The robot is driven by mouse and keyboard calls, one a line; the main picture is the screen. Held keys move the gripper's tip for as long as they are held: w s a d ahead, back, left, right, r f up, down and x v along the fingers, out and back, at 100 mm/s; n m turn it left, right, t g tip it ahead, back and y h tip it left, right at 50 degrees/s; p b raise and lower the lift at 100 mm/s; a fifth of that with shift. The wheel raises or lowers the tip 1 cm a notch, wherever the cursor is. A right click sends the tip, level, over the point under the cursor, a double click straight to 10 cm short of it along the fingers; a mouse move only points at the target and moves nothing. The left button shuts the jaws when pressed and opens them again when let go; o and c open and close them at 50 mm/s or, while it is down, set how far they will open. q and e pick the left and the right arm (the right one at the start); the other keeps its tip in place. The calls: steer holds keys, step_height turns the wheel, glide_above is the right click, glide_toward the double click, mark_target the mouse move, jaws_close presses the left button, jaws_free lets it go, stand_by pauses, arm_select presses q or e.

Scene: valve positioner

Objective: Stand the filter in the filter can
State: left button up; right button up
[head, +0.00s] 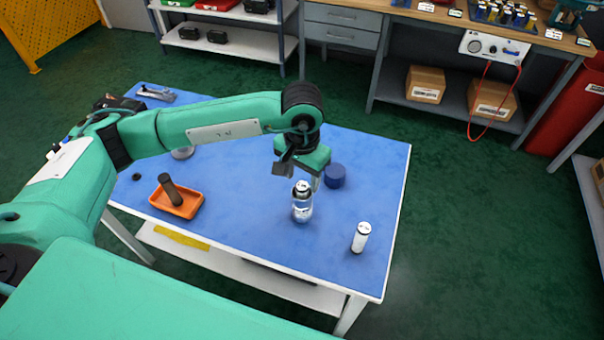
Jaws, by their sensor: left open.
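A clear, glassy can (302,211) stands upright on the blue table, and I take it for the filter can. A white cylinder with a dark-marked top (302,188) shows at its mouth, apparently standing in it. I cannot tell whether this is the filter or part of the can. A brown cylinder (171,190), maybe a used filter, leans in an orange tray (188,212). My left gripper (299,176) is open, pointing down just above and behind the clear can. My right gripper is out of view.
A dark blue round cap or cup (335,176) stands close behind the clear can. A small black piece (136,177) and a metal part (155,94) lie at the table's left.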

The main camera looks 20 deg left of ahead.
arm_select(q)
step_height(320, 180, up, 5)
steer(key=shift+r+b, duration=0.1)
steer(key=shift+b, duration=0.6)
step_height(320, 180, up, 9)
steer(key=b, duration=0.1)
steer(key=shift+f, duration=0.2)
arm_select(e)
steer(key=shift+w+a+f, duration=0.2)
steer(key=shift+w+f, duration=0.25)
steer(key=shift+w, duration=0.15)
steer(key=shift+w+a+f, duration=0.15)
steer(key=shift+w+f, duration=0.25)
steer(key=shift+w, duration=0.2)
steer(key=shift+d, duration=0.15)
